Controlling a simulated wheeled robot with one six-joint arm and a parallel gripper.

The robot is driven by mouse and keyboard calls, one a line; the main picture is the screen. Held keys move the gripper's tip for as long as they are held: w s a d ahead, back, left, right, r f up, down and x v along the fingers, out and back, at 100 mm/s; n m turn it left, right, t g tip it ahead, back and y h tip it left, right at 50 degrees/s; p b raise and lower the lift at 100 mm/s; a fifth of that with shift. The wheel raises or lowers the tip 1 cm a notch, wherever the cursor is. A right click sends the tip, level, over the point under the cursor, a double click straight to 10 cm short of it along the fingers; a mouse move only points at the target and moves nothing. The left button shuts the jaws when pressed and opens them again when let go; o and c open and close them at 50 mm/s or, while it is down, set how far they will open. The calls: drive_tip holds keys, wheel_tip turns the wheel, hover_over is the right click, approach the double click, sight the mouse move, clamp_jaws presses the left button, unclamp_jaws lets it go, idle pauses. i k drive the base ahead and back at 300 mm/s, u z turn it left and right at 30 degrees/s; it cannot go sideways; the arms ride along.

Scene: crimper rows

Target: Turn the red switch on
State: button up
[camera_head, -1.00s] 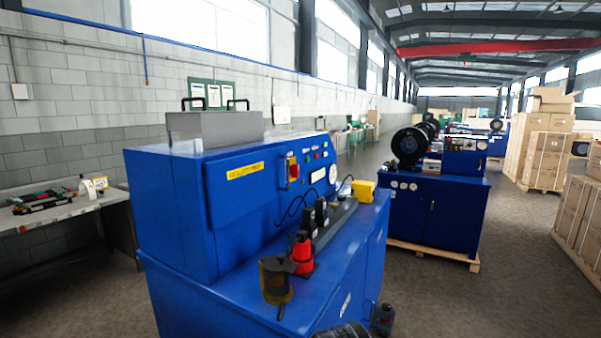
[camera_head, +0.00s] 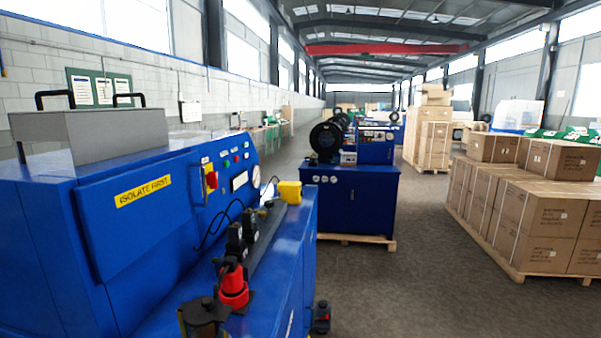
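The red switch (camera_head: 211,179) sits on a yellow plate on the sloped front panel of the blue machine (camera_head: 140,215), left of the picture's middle. It is small in this view, and I cannot read its on or off position. A yellow label reading "ISOLATE FIRST" (camera_head: 143,192) is on the panel to its left. Small buttons and lights (camera_head: 225,164) and a gauge (camera_head: 256,176) are to its right. I cannot make out my gripper in this view.
Hydraulic parts with a red base (camera_head: 233,287), black blocks and a yellow box (camera_head: 289,192) stand on the machine's ledge. A second blue machine (camera_head: 357,200) stands beyond. Cartons on a pallet (camera_head: 530,205) are at the right. The floor (camera_head: 425,285) between is clear.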

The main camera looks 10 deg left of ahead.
sight(212, 177)
drive_tip(key=z, duration=0.8)
drive_tip(key=i, duration=2.15)
drive_tip(key=u, duration=3.75)
